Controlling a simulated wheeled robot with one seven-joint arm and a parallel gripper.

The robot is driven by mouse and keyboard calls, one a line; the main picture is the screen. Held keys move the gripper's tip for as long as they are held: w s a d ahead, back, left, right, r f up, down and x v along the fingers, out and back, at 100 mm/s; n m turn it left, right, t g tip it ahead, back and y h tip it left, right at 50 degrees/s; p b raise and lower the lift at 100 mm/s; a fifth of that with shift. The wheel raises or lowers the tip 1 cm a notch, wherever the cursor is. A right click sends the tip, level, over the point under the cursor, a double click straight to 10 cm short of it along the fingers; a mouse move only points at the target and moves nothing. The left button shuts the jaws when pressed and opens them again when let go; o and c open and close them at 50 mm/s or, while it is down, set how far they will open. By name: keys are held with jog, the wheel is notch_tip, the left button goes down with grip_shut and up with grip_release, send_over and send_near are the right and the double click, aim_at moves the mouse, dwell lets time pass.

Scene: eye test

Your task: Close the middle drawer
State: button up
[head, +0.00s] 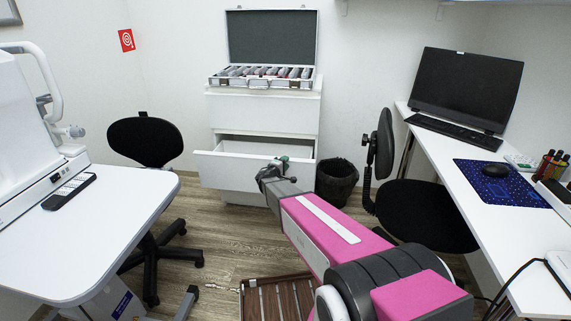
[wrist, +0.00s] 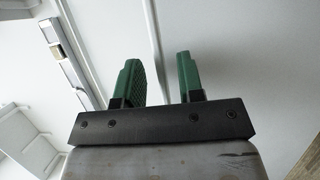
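The white drawer cabinet (head: 263,113) stands against the back wall. Its middle drawer (head: 228,171) is pulled out, and the inside shows above its front panel. The drawer above it looks shut. My gripper (head: 281,164) is at the right part of the open drawer's front, near its top edge; I cannot tell whether it touches. In the wrist view my gripper (wrist: 165,80) has its two green fingers apart with nothing held between them. White surfaces lie beyond the fingers. My gripper and arm hide part of the drawer's right side.
An open case of lenses (head: 262,82) sits on the cabinet. A black bin (head: 336,183) stands right of it. Black chairs stand left (head: 146,141) and right (head: 425,212). White tables (head: 120,215) flank both sides. A brown slatted item (head: 275,300) lies on the floor.

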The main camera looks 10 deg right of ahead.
jog(key=shift+w+d, duration=0.2)
jog(key=shift+w, duration=0.1)
grip_shut()
jog(key=w+d, duration=0.2)
jog(key=w, duration=0.5)
jog(key=w+d, duration=0.3)
jog(key=w, duration=0.5)
jog(key=w+d, duration=0.2)
jog(key=w, duration=0.5)
jog(key=shift+w+d, duration=0.15)
jog(key=shift+w, duration=0.2)
grip_release()
